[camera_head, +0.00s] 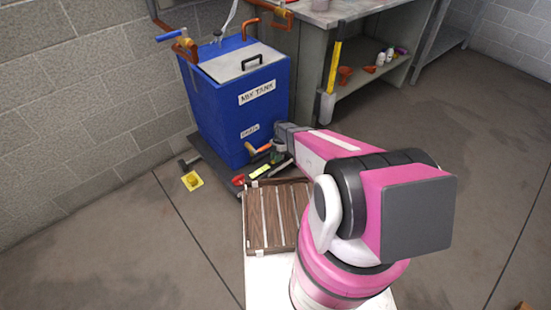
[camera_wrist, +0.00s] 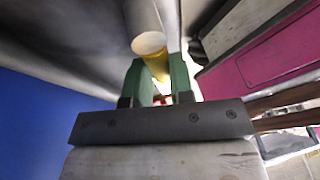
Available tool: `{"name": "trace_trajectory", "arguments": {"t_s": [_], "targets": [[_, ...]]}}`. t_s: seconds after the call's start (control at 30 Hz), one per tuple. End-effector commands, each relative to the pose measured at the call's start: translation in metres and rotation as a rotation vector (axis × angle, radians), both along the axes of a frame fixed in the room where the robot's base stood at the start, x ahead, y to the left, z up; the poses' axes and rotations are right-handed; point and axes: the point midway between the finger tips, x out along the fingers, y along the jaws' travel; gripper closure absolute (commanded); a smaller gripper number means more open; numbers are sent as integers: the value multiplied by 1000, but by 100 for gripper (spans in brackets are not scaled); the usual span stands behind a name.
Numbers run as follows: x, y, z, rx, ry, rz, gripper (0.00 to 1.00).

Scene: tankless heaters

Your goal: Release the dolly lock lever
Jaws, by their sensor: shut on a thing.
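The blue mix tank (camera_head: 225,100) stands on a low dark dolly (camera_head: 203,152) in the head view. My gripper (camera_head: 277,157) is low at the tank's front right corner, just beside the orange drain handle (camera_head: 261,149). I cannot tell for sure whether this piece is the dolly lock lever. A red-tipped part (camera_head: 238,180) shows at the dolly's front edge. My gripper partly hides this corner.
A wooden slatted crate (camera_head: 275,217) lies close in front of the dolly, near my arm. A grey workbench (camera_head: 312,65) stands behind, to the right of the tank. Open floor lies at right.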

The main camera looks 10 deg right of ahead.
Motion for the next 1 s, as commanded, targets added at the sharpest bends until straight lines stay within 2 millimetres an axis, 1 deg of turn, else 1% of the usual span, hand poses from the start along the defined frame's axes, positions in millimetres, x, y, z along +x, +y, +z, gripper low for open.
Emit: {"name": "trace_trajectory", "arguments": {"t_s": [0.4,0.43,0.47,0.5,0.83,1.0], "targets": [[0,-1,1,-1,-1,12,100],[0,-1,1,-1,-1,12,75],[0,-1,1,-1,-1,12,65],[0,-1,1,-1,-1,11,53],[0,-1,1,-1,-1,9,53],[4,-3,11,0,0,9,53]]}}
